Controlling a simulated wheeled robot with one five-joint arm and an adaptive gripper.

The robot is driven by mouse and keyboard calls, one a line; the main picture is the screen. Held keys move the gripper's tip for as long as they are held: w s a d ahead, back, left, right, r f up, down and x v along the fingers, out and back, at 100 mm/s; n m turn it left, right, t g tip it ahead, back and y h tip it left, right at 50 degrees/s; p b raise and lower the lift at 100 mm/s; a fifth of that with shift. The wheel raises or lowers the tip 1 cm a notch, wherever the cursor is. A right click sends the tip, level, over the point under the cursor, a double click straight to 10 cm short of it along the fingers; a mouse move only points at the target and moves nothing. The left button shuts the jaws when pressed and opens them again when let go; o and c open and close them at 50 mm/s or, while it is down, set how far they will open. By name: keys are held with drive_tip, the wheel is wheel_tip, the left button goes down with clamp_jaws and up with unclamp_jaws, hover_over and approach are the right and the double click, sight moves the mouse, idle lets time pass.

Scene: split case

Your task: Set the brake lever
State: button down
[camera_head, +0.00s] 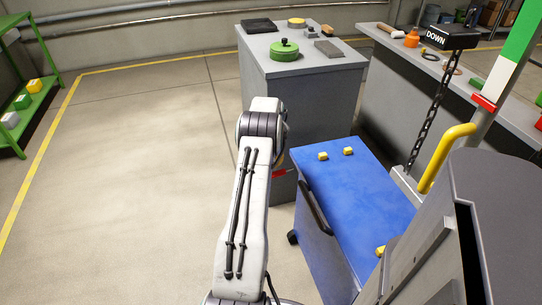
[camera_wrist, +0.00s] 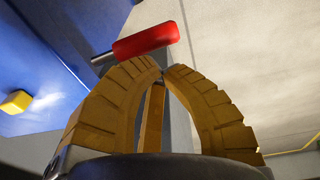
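The brake lever shows in the wrist view as a red grip (camera_wrist: 146,41) on a short metal rod that runs toward the blue cart (camera_wrist: 55,48). A bit of red (camera_head: 279,173) by the cart's far left corner in the head view looks like the same lever, mostly hidden by my arm. My gripper (camera_wrist: 163,72) has yellow ribbed fingers whose tips come together just below the red grip in the picture. Nothing shows between them. I cannot tell whether the tips touch the grip. In the head view my gripper is hidden behind my arm.
The blue cart top (camera_head: 350,205) carries small yellow blocks (camera_head: 348,151) and has a dark side handle (camera_head: 315,207). A grey cabinet (camera_head: 310,100) with a green round object (camera_head: 284,50) stands behind. A workbench (camera_head: 440,75) is at right. Floor at left is clear.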

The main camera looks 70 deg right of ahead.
drive_tip(key=shift+s+a+f, duration=0.1)
drive_tip(key=shift+s+f, duration=0.05)
drive_tip(key=shift+f, duration=0.25)
drive_tip(key=shift+s+a+f, duration=0.1)
drive_tip(key=shift+s+f, duration=0.05)
drive_tip(key=shift+f, duration=0.25)
drive_tip(key=shift+a+f+b, duration=0.15)
drive_tip(key=shift+f+b, duration=0.8)
drive_tip(key=shift+f, duration=0.05)
drive_tip(key=shift+a, duration=0.1)
wheel_tip(320, 180, up, 14)
drive_tip(key=w+a+p, duration=0.1)
drive_tip(key=w+p, duration=0.1)
drive_tip(key=p, duration=0.1)
drive_tip(key=shift+w+f, duration=0.15)
drive_tip(key=shift+w, duration=0.05)
drive_tip(key=shift+a, duration=0.1)
